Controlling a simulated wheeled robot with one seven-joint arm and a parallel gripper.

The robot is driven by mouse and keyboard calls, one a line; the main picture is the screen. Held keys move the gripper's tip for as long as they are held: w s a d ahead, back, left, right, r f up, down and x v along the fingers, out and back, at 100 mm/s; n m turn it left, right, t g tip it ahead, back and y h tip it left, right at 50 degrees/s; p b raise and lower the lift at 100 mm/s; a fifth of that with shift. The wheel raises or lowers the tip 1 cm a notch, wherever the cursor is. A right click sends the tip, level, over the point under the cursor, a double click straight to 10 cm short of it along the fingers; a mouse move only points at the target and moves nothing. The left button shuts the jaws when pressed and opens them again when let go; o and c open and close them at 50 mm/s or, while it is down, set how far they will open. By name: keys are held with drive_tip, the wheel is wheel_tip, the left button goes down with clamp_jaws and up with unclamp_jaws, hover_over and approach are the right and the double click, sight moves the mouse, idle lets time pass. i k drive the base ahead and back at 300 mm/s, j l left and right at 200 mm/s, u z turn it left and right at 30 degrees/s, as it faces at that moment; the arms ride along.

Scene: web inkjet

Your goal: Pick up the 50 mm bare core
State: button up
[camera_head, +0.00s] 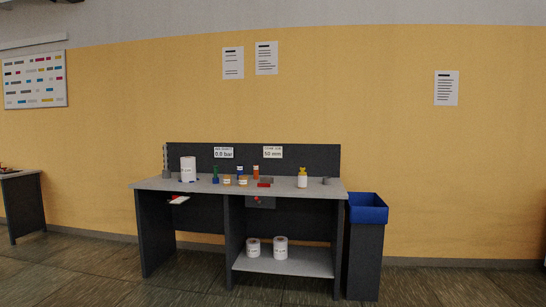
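The workbench (312,190) stands against the yellow wall some way ahead. I cannot single out the 50 mm bare core for sure. A small grey short cylinder (325,181) is at the right end of the bench top, and another grey piece (167,174) is at the left end by an upright post. A sign reading 50 mm (272,153) is on the dark back panel. My gripper is not in view.
A tall white roll (188,169) and several small bottles and jars stand on the bench top, including a white bottle with a yellow cap (302,178). A dark bin with a blue top (368,208) stands right of the bench. The floor in front (190,285) is clear.

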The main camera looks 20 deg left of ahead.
sight(227, 179)
drive_tip(key=i+j+u, duration=0.15)
drive_tip(key=i+j, duration=0.25)
drive_tip(key=i, duration=0.15)
drive_tip(key=i+j+u, duration=0.1)
drive_tip(key=i+j, duration=0.3)
drive_tip(key=i, duration=0.2)
drive_tip(key=i+j+u, duration=0.15)
drive_tip(key=i+j, duration=0.15)
drive_tip(key=i, duration=0.3)
drive_tip(key=i+j+u, duration=0.15)
drive_tip(key=i, duration=0.5)
drive_tip(key=i+j+u, duration=0.1)
drive_tip(key=i+j, duration=0.15)
drive_tip(key=i, duration=0.35)
drive_tip(key=i+j+u, duration=0.15)
drive_tip(key=i, duration=0.5)
